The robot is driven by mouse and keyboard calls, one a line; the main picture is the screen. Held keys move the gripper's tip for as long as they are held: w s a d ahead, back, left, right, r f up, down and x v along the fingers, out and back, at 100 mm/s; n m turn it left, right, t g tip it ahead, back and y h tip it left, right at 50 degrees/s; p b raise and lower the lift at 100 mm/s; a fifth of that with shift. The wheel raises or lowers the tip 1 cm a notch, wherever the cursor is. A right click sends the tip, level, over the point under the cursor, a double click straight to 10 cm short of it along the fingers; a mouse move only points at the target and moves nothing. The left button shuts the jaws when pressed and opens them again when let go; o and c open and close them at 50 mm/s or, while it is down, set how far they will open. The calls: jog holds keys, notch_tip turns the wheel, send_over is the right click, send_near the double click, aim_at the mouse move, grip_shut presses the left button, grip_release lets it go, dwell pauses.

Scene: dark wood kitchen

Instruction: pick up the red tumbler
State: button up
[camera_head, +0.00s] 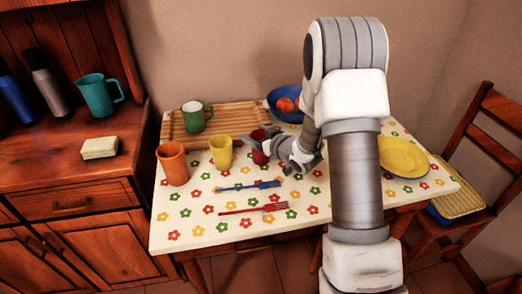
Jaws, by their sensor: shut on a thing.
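The red tumbler (260,156) stands at about the middle of the flower-patterned table (203,231), just right of a yellow cup. My gripper (263,146) reaches it from the right and is shut on it. The gripper and wrist hide part of the tumbler. I cannot tell whether its base touches the table.
Close left are the yellow cup (221,152) and an orange cup (173,163). A blue bowl (275,109) with fruit stands behind; a yellow plate (402,157) lies right. Blue and red forks lie in front.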

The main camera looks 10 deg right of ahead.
jog(key=shift+c, duration=0.9)
jog(key=shift+r, duration=0.1)
